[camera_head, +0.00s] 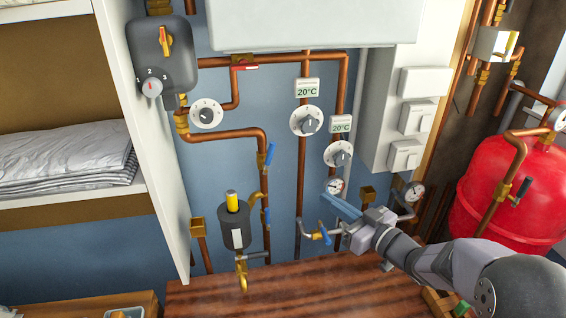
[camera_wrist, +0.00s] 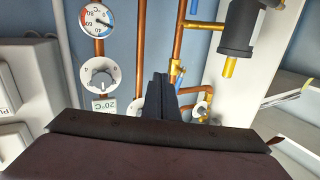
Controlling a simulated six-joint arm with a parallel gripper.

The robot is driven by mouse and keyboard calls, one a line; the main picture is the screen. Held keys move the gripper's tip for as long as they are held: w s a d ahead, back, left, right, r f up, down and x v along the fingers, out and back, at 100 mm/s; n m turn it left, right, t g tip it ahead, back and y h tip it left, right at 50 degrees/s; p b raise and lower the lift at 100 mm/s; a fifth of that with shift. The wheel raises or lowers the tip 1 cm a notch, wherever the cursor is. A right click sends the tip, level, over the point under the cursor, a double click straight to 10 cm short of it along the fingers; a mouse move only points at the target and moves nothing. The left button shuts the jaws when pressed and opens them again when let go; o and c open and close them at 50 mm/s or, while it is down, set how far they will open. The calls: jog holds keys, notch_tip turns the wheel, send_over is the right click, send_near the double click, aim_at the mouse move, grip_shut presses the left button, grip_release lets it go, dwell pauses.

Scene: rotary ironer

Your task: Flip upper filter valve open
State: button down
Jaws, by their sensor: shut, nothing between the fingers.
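The filter (camera_head: 237,228) is a dark cylinder with a yellow top, mounted on the wall above the brown worktop. On the copper pipe at its upper right is the upper filter valve (camera_head: 270,157), with a blue lever standing nearly upright along the pipe. A lower blue lever (camera_head: 265,216) sits beside the filter. My gripper (camera_head: 326,198) is shut and empty, to the right of and below the upper lever, apart from it. In the upside-down wrist view, the filter (camera_wrist: 240,28) is at upper right, and a blue lever (camera_wrist: 180,78) shows just right of my shut fingertips (camera_wrist: 160,76).
Dials (camera_head: 306,121) and pressure gauges (camera_head: 334,185) line the pipes near my gripper. Another blue-handled valve (camera_head: 325,236) sits just below it. A red lever (camera_head: 245,67) is higher up. A red tank (camera_head: 508,195) stands right. Open wall lies between the copper pipes.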

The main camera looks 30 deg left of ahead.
aim_at(269, 159)
jog(key=s+r+y, duration=0.1)
jog(key=s+r+g+y, duration=0.1)
jog(key=r, duration=0.1)
jog(key=s+r+y, duration=0.1)
jog(key=shift+s+a+r+g, duration=0.15)
jog(key=shift+a+r+g, duration=0.2)
jog(key=shift+r+g, duration=0.05)
jog(key=p+x, duration=0.5)
jog(key=x, duration=0.9)
jog(key=shift+p, duration=0.4)
jog(key=n+h, duration=0.1)
jog(key=s+a+n+h, duration=0.1)
jog(key=shift+r+n+g, duration=0.3)
jog(key=shift+r+g, duration=0.05)
jog(key=shift+g, duration=0.05)
